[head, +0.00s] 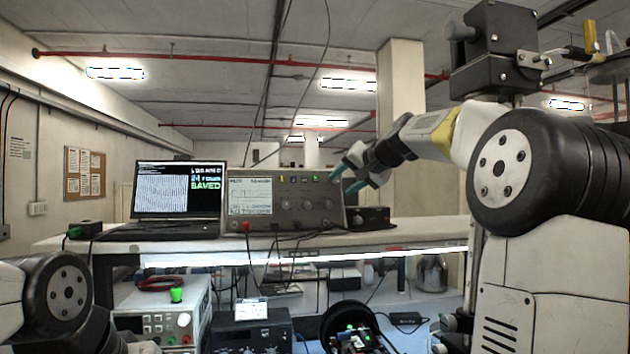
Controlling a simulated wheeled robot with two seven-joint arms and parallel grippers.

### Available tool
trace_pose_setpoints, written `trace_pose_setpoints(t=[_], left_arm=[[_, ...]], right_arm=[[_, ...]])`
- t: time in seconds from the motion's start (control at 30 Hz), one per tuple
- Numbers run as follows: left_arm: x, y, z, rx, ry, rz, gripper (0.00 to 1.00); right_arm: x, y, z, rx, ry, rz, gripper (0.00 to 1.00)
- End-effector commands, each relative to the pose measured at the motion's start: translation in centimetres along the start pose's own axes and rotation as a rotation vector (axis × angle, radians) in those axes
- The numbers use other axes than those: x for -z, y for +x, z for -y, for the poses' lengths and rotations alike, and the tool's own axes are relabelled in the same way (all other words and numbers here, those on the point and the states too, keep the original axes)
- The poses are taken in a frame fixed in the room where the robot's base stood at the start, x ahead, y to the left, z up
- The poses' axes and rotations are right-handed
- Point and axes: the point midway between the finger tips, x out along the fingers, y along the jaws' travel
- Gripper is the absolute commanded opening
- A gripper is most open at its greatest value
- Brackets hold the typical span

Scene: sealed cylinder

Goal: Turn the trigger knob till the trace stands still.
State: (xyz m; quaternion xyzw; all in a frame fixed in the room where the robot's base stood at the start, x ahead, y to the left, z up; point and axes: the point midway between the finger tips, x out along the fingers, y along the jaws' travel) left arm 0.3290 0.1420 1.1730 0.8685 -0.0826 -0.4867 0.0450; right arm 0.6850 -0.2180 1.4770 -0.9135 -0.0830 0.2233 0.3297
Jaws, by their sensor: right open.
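The oscilloscope (283,200) stands on the upper shelf, with a lit screen (250,196) on its left half and several dark knobs on its right half. The trace is too small to read. Which knob is the trigger knob I cannot tell; one knob (308,204) shows in the row. My right gripper (340,179) reaches in from the right, its teal fingertips apart at the oscilloscope's upper right edge. Whether they touch it I cannot tell. Nothing shows between them. My left arm shows at the lower left, but its gripper is out of view.
A laptop (178,190) reading "SAVED" stands left of the oscilloscope. A dark box (370,217) sits to its right. Cables hang over the shelf's front edge (400,237). Bench instruments (165,312) stand below, with a green-lit round device (350,328).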

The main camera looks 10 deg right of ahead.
Motion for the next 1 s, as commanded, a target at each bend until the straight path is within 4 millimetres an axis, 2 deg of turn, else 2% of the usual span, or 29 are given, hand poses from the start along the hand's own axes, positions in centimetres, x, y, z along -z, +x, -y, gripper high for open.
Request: trace_pose_setpoints(t=[0.03, 0.1, 0.2, 0.33, 0.7, 1.0], left_arm=[[0.0, 0.0, 0.0, 0.000, 0.000, 0.000, 0.00], [0.0, 0.0, 0.0, 0.000, 0.000, 0.000, 0.00], [0.0, 0.0, 0.0, 0.000, 0.000, 0.000, 0.00], [0.0, 0.0, 0.0, 0.000, 0.000, 0.000, 0.00], [0.0, 0.0, 0.0, 0.000, 0.000, 0.000, 0.00], [0.0, 0.0, 0.0, 0.000, 0.000, 0.000, 0.00]], right_arm=[[1.8, -0.4, -0.5, 0.018, 0.024, -0.027, 0.44], [3.2, -0.8, -0.6, 0.038, 0.044, -0.052, 0.44], [4.2, -0.8, -0.7, 0.051, 0.057, -0.066, 0.44], [4.2, 0.3, -0.6, 0.054, 0.057, -0.064, 0.44], [4.5, 5.3, -0.3, 0.052, 0.055, -0.064, 0.44], [4.6, 6.7, -0.3, 0.048, 0.054, -0.066, 0.44]])
